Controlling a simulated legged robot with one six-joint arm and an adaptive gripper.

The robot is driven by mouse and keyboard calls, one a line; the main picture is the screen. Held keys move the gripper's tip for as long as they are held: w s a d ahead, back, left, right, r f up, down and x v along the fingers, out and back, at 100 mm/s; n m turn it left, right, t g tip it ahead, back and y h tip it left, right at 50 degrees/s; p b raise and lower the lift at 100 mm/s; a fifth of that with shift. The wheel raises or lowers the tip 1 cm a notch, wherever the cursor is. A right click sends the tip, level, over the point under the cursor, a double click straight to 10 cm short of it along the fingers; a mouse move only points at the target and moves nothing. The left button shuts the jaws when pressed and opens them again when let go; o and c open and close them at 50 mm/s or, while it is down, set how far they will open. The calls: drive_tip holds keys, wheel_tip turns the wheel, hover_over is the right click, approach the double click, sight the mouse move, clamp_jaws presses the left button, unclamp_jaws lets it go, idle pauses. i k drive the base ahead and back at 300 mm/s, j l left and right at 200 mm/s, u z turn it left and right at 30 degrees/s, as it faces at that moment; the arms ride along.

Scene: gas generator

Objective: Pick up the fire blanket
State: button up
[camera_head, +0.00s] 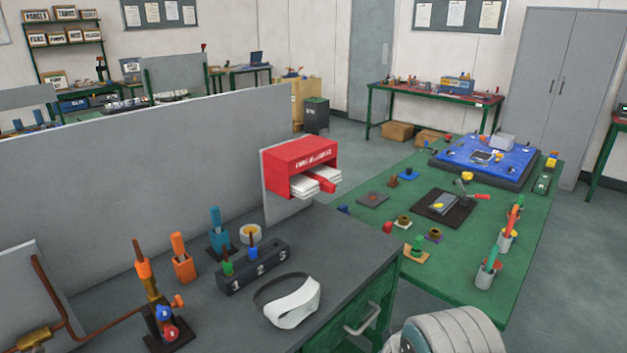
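The fire blanket (305,188) shows as white folded ends with a red piece between them, sticking out of the open underside of a red box (303,152). White lettering on the box front is too small to read surely. The box is fixed to a grey panel (277,200) at the right end of a grey partition, above the back of the dark workbench. The rest of the blanket is hidden inside the box. A rounded pale grey part at the bottom right edge seems to be my arm. My gripper fingers are not in view.
The dark workbench (345,246) holds white goggles (292,300), a black holder block (254,266), orange and blue tool cups and a copper pipe fixture (160,310). A green table (460,262) with several small parts and tools adjoins it at right. The bench top right of the goggles is clear.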

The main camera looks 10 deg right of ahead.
sight(303, 185)
drive_tip(key=i+l+u, duration=0.25)
drive_tip(key=i+l, duration=0.15)
drive_tip(key=l, duration=0.2)
drive_tip(key=i+l+u, duration=0.25)
drive_tip(key=l, duration=0.4)
drive_tip(key=i+l+u, duration=0.1)
drive_tip(key=i+l, duration=0.15)
drive_tip(key=i+l+u, duration=0.15)
drive_tip(key=l, duration=0.3)
drive_tip(key=i+l+u, duration=0.1)
drive_tip(key=l, duration=0.3)
